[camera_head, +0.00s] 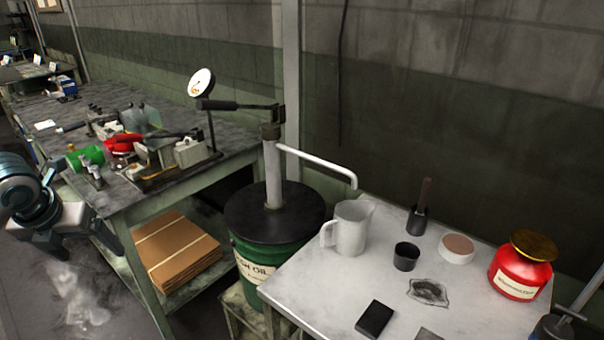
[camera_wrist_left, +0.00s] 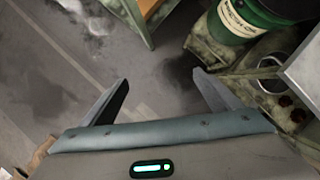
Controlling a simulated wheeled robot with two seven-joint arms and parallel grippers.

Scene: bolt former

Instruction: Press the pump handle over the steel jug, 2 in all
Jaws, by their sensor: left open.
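The pump handle (camera_head: 238,105) is a dark lever on top of the pump post, lying about level and reaching left. The post stands on a green oil drum (camera_head: 250,262) with a black lid; the drum also shows in the left wrist view (camera_wrist_left: 238,25). A pale spout (camera_head: 318,163) runs right from the post and ends over the steel jug (camera_head: 351,228), upright on the light table. My left gripper (camera_head: 80,250) is low at the left, far from the handle. In the left wrist view its fingers (camera_wrist_left: 160,95) are apart with nothing between them. My right gripper is out of view.
The light table (camera_head: 320,285) holds a black cup (camera_head: 406,256), a brush pot (camera_head: 417,218) and a red can (camera_head: 520,272).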

